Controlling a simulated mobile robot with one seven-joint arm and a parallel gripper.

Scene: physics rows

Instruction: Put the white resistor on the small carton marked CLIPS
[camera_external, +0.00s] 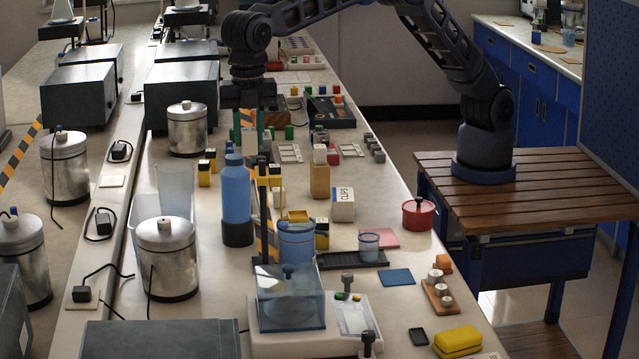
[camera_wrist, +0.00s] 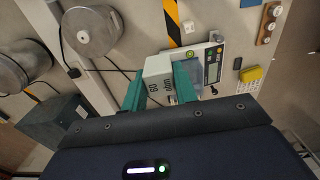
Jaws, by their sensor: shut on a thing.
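The white resistor (camera_wrist: 158,72) is a pale block with dark lettering. In the wrist view it sits between the two green fingers of my gripper (camera_wrist: 160,88), which is shut on it. In the external view my gripper (camera_external: 248,130) points down above the bench, left of centre, and the resistor is hard to make out between its fingers. The small white carton marked CLIPS (camera_external: 343,205) stands upright on the bench, to the right of my gripper and nearer the camera. Its top looks bare. I cannot make out the carton in the wrist view.
A tan block (camera_external: 319,181) with a white top stands close left of the carton. A blue bottle (camera_external: 236,190) stands below my gripper in the picture. A red pot (camera_external: 418,215) is right of the carton. A glass-covered balance (camera_external: 290,300) is nearer the camera.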

